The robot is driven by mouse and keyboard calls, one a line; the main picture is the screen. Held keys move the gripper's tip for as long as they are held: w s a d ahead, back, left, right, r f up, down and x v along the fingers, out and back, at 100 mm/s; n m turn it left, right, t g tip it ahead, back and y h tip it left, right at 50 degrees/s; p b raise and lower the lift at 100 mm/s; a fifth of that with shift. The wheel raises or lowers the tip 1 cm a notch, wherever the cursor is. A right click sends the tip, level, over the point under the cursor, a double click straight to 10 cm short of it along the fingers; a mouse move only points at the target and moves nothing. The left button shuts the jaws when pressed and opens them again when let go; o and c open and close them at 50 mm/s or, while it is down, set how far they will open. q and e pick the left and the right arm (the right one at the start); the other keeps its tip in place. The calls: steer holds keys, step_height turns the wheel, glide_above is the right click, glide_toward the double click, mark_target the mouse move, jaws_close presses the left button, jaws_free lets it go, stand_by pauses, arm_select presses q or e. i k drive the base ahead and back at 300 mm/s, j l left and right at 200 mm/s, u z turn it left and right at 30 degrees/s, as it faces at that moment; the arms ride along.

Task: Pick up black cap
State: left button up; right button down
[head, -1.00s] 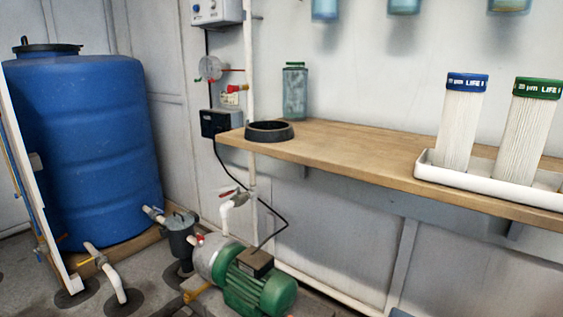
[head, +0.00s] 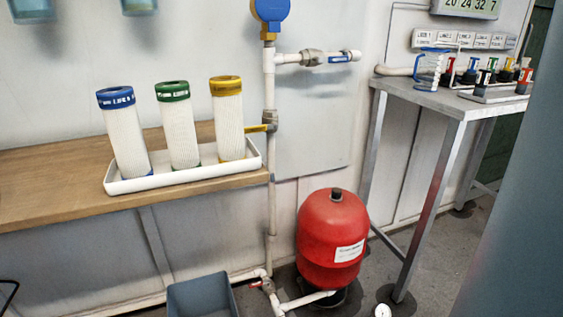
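No separate black cap can be made out for sure now. On the metal table (head: 455,103) at the right stand several small bottles (head: 484,79) with coloured and dark parts, too small to tell which are caps. A black fitting (head: 336,194) sits on top of the red tank (head: 332,240). Neither of my grippers is in the head view.
A white tray (head: 185,180) on the wooden shelf (head: 60,185) holds blue-, green- and yellow-topped white filter cartridges. A clear jug with a blue rim (head: 430,70) stands on the metal table. A grey bin (head: 203,297) and white pipes are near the floor.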

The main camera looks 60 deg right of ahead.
mark_target(336, 192)
steer(key=z, duration=2.15)
